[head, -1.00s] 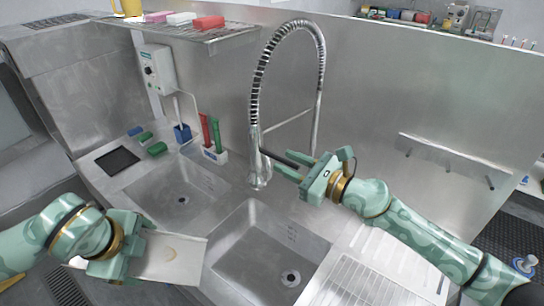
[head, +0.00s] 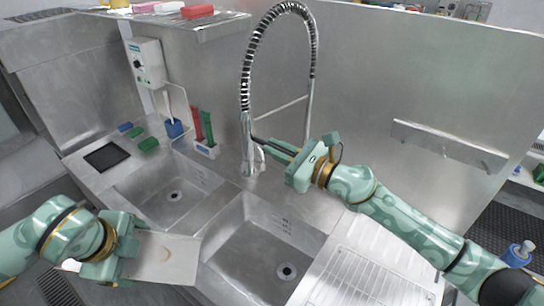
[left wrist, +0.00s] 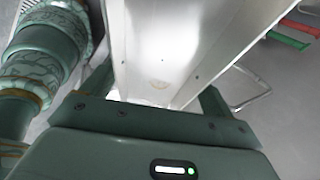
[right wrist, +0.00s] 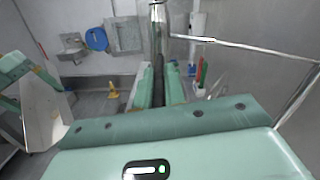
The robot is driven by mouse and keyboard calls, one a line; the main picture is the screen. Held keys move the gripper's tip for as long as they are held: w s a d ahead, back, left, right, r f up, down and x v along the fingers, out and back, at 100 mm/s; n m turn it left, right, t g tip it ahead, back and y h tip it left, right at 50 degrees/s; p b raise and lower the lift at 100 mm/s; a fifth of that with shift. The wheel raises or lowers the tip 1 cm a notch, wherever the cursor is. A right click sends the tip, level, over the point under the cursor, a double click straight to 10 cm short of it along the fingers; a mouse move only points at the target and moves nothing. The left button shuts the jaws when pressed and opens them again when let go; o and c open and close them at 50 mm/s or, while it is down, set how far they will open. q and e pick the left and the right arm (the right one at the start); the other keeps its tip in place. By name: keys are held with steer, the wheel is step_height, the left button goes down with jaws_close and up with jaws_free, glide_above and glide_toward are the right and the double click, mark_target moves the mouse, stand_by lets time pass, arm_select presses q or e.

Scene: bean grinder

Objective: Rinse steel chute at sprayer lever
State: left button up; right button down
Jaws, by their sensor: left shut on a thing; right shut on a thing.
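The steel chute (head: 184,262) is a pale open trough with a small brownish mark on its inner face. My left gripper (head: 128,250) is shut on its left end and holds it at the left front edge of the right basin. The chute also fills the middle of the left wrist view (left wrist: 200,45), between the fingers. The sprayer (head: 247,130) hangs on a coiled hose above the sinks. My right gripper (head: 280,152) is shut on its dark lever (head: 262,143). In the right wrist view the lever (right wrist: 158,77) lies between the fingers.
Two sink basins lie below; the right basin (head: 250,260) is empty under the sprayer. Red and green brushes (head: 204,128) stand in a holder behind the left basin. A ribbed drainboard (head: 365,275) is at right. A wall shelf (head: 180,25) is at upper left.

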mark_target(139, 265)
arm_select(q)
step_height(139, 265, down, 6)
steer(key=b, duration=0.3)
steer(key=shift+r+b, duration=0.15)
steer(key=shift+b, duration=0.25)
arm_select(e)
steer(key=shift+f+t+y, duration=0.3)
steer(key=shift+f+y, duration=0.1)
steer(key=shift+f, duration=0.1)
arm_select(q)
steer(key=shift+r, duration=0.1)
arm_select(e)
steer(key=shift+r, duration=0.15)
arm_select(q)
steer(key=shift+w, duration=0.1)
arm_select(e)
steer(key=c, duration=1.5)
jaws_free()
arm_select(q)
step_height(139, 265, down, 3)
steer(key=b, duration=0.2)
steer(key=shift+b, duration=0.3)
arm_select(e)
steer(key=v, duration=1.2)
steer(key=shift+w, duration=0.1)
